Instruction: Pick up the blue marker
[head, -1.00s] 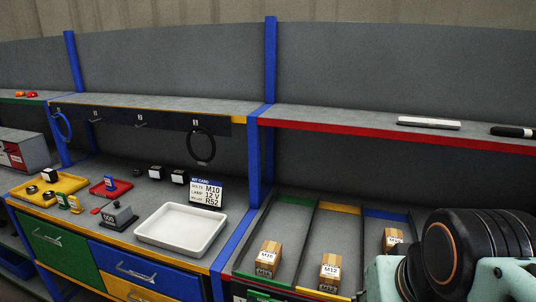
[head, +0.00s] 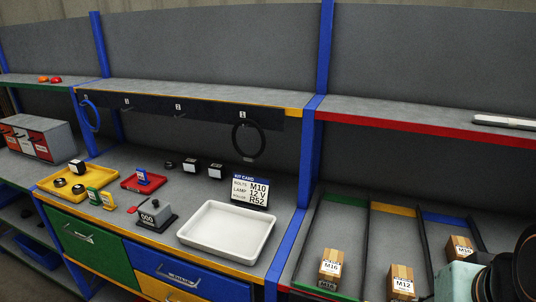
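I cannot make out a blue marker in the head view. A small blue item (head: 143,177) stands on the red tray (head: 130,184) on the left part of the bench; it is too small to tell what it is. A white flat item (head: 504,121) lies on the red-edged upper shelf at the right, cut off by the picture's edge. Only part of my arm shows at the bottom right corner; my gripper's fingers are out of view.
A yellow tray (head: 60,196) holds small parts. Boxes (head: 331,265) stand in the divided bay at right. Blue posts (head: 306,160) divide the bench. Black (head: 262,146) and blue rings hang below the shelf.

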